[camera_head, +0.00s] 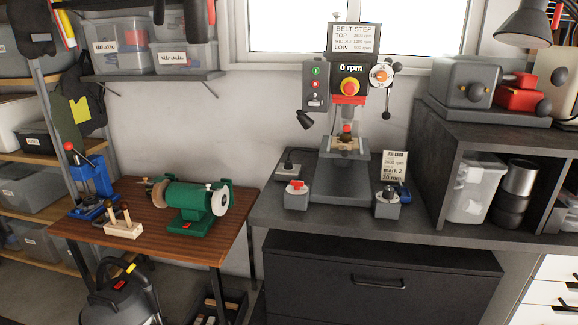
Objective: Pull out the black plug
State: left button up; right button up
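No part is clearly recognisable as the black plug at this size. Left of the drill press base, a small dark block with a black piece on top (289,164) sits on the grey bench (440,232). At the base's right, a grey block (387,210) carries a dark round piece (389,192). I cannot tell whether either piece is the plug or sits in a socket. Neither of my grippers can be made out in the head view.
The drill press (345,180) stands mid-bench, its display reading 0 rpm. A grey block with a red top (296,195) stands front left of it. A green bench grinder (190,200) is on the wooden table (90,232). A dark shelf unit (440,150) bounds the right side.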

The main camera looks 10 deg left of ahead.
aim_at(288, 164)
jog(key=i+j, duration=0.1)
jog(key=j, duration=0.45)
jog(key=i+j, duration=0.1)
jog(key=j, duration=0.4)
jog(key=i+j, duration=0.1)
jog(key=j, duration=0.45)
jog(key=i+j, duration=0.1)
jog(key=j, duration=0.4)
jog(key=i+j, duration=0.1)
jog(key=j, duration=0.45)
